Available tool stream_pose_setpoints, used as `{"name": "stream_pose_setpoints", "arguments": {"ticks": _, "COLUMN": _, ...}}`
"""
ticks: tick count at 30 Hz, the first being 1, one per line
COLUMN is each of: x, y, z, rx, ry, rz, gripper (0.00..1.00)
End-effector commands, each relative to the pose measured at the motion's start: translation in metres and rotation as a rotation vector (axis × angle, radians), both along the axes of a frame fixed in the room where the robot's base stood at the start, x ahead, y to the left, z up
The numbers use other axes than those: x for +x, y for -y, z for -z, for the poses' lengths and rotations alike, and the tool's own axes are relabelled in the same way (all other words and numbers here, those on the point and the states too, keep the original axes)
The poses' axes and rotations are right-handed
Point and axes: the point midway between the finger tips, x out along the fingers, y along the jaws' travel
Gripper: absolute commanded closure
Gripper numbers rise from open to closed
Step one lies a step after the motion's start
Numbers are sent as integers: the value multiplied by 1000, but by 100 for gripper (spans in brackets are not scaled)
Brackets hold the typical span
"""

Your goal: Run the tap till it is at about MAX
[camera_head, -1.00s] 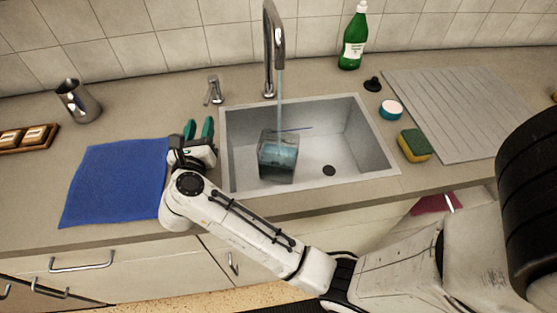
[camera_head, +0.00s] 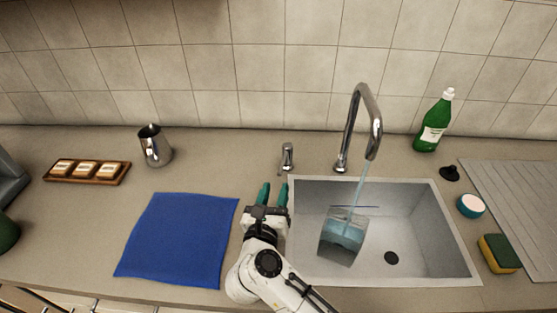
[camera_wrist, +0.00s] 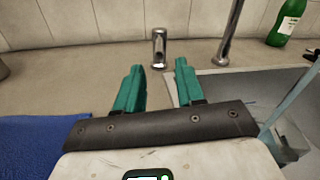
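The tap's curved chrome spout (camera_head: 365,120) pours a stream of water into a clear square container (camera_head: 341,246) in the sink. The container is partly filled with bluish water. A thin blue line (camera_head: 353,207) shows near its top; no MAX lettering can be read. The tap's small chrome lever (camera_head: 287,157) stands left of the spout and also shows in the wrist view (camera_wrist: 159,48). My gripper (camera_head: 273,192) is by the sink's left edge, in front of the lever. In the wrist view its green fingers (camera_wrist: 160,72) are apart, with nothing between them and the lever beyond them.
The sink (camera_head: 430,235) has a dark drain to the container's right. A blue cloth (camera_head: 178,240) lies left of my gripper. A metal jug (camera_head: 154,147) and a wooden tray (camera_head: 108,180) stand farther left. A green bottle (camera_head: 433,125), sponge (camera_head: 499,254) and drainboard (camera_head: 515,200) are right.

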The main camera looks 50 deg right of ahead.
Motion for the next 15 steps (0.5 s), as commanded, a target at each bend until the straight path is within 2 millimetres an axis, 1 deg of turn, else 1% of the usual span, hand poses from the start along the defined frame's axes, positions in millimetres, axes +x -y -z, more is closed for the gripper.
{"name": "stream_pose_setpoints", "arguments": {"ticks": 9, "x": 28, "y": 51, "z": -3, "rx": 0, "ry": 1, "rz": 4, "gripper": 62}}
{"name": "stream_pose_setpoints", "arguments": {"ticks": 15, "x": 40, "y": 75, "z": -2, "rx": 0, "ry": 1, "rz": 2, "gripper": 62}}
